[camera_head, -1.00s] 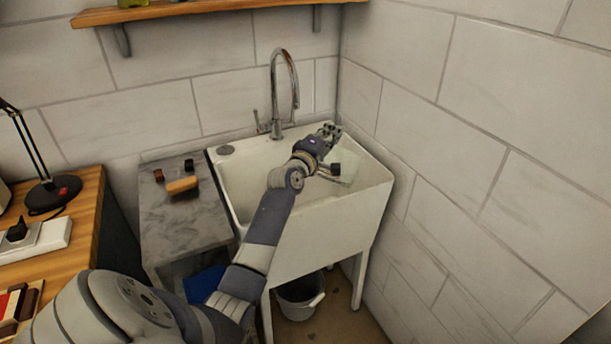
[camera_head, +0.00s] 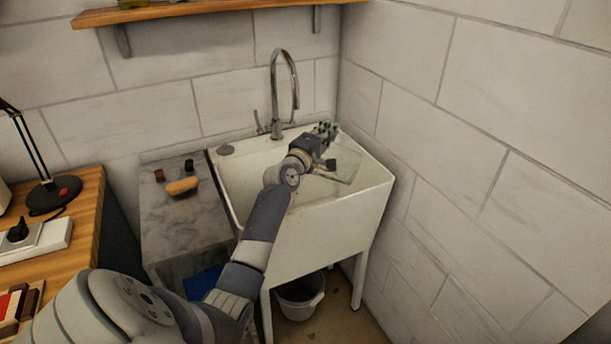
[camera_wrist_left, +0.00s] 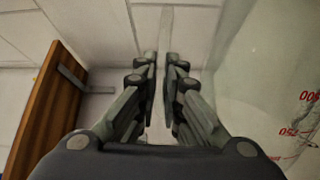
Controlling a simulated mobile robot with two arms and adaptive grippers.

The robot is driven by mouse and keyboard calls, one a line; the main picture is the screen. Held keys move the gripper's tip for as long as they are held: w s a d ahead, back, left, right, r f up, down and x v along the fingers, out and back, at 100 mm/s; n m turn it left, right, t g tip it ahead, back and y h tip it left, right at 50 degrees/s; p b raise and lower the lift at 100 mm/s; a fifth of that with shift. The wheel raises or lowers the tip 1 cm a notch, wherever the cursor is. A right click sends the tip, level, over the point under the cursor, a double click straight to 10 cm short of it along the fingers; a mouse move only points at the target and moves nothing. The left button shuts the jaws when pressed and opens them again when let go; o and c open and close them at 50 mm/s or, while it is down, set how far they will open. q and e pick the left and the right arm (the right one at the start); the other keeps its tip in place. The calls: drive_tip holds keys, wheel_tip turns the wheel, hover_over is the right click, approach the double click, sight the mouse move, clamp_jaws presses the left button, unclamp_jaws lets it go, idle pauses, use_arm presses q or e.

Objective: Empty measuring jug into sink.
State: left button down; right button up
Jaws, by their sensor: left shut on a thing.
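The clear measuring jug (camera_head: 343,163) is tipped on its side over the basin of the white sink (camera_head: 325,228). In the left wrist view the jug (camera_wrist_left: 262,95) fills the right side, with red graduation marks turned sideways. My left gripper (camera_head: 325,134) is over the sink and shut on the jug; in the left wrist view its fingers (camera_wrist_left: 162,72) are close together on a narrow clear strip, likely the handle. I cannot tell whether any liquid is left in the jug. My right gripper is not in view.
A chrome faucet (camera_head: 284,90) stands behind the basin. A grey counter (camera_head: 190,226) with a brush (camera_head: 182,186) adjoins the sink on the left. A tiled wall (camera_head: 470,170) is close on the right. A bucket (camera_head: 300,292) sits below the sink.

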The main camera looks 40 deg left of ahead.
use_arm(q)
drive_tip(key=shift+s+a+r+n, duration=0.2)
drive_tip(key=shift+a+n, duration=0.15)
drive_tip(key=shift+a, duration=0.15)
drive_tip(key=shift+s+a+r+n, duration=0.1)
drive_tip(key=shift+a+r+n, duration=0.05)
drive_tip(key=shift+a+n, duration=0.3)
drive_tip(key=shift+a+r+n, duration=0.15)
drive_tip(key=shift+a+n, duration=0.15)
drive_tip(key=shift+a, duration=0.35)
drive_tip(key=shift+s+a+n, duration=0.15)
drive_tip(key=shift+a+n, duration=0.3)
drive_tip(key=shift+a, duration=0.15)
drive_tip(key=shift+s+a+n, duration=0.15)
drive_tip(key=shift+a+n, duration=0.3)
drive_tip(key=shift+a, duration=0.1)
drive_tip(key=shift+d, duration=0.1)
